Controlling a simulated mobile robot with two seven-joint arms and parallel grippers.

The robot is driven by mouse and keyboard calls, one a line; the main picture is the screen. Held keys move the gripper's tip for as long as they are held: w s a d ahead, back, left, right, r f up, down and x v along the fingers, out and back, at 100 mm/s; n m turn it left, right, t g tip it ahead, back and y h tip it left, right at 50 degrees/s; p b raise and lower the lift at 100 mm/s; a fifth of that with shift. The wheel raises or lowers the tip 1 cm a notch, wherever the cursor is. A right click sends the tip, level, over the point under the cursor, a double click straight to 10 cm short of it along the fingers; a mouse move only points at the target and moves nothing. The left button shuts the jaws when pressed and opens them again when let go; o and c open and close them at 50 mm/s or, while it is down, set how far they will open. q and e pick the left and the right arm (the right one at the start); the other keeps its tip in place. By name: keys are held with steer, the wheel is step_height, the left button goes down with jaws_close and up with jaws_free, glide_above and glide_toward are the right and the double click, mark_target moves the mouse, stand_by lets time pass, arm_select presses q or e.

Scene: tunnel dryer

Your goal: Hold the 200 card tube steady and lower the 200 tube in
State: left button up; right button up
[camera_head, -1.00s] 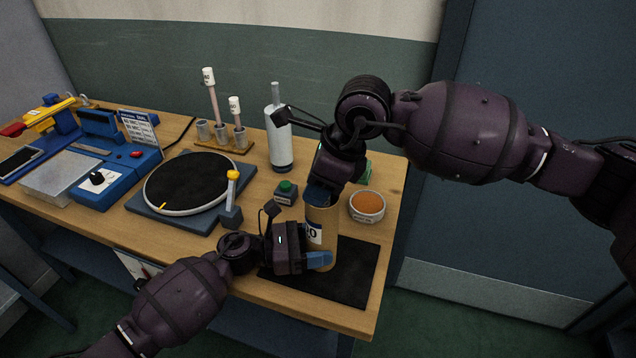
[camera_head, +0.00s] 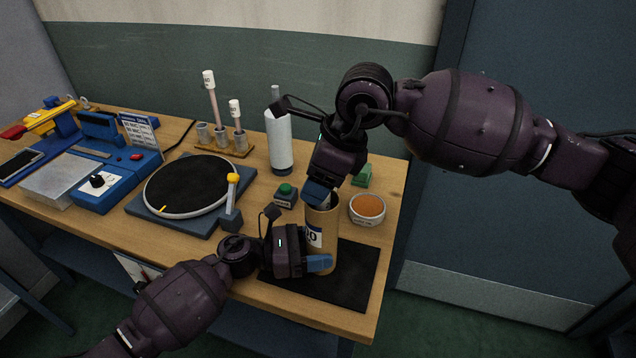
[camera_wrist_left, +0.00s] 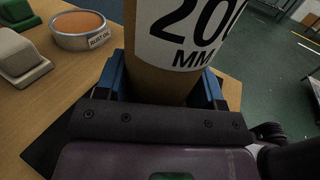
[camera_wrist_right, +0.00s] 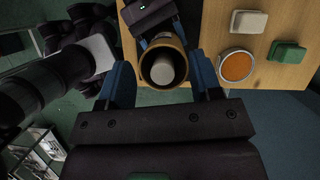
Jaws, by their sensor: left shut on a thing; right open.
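The brown 200 card tube (camera_head: 326,247) stands upright at the right end of the bench, its white label reading "200 MM" in the left wrist view (camera_wrist_left: 190,38). My left gripper (camera_head: 312,262) is shut on it low down, a finger on each side. My right gripper (camera_head: 320,196) is open, just above the tube's mouth. The right wrist view looks down into the card tube (camera_wrist_right: 147,78). A pale, round-ended thing, seemingly the 200 tube (camera_wrist_right: 165,69), stands inside it, between the open right fingers but apart from them. Its lower part is hidden.
A dark mat (camera_head: 355,280) lies around the card tube. A rust dish (camera_head: 367,207), a green-buttoned box (camera_head: 286,193) and a white cylinder (camera_head: 279,145) stand close behind. The round black turntable (camera_head: 200,184) and a wooden tube rack (camera_head: 226,143) are further left.

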steer(key=shift+r, duration=2.45)
arm_select(q)
steer(key=o, duration=1)
steer(key=shift+a, duration=0.15)
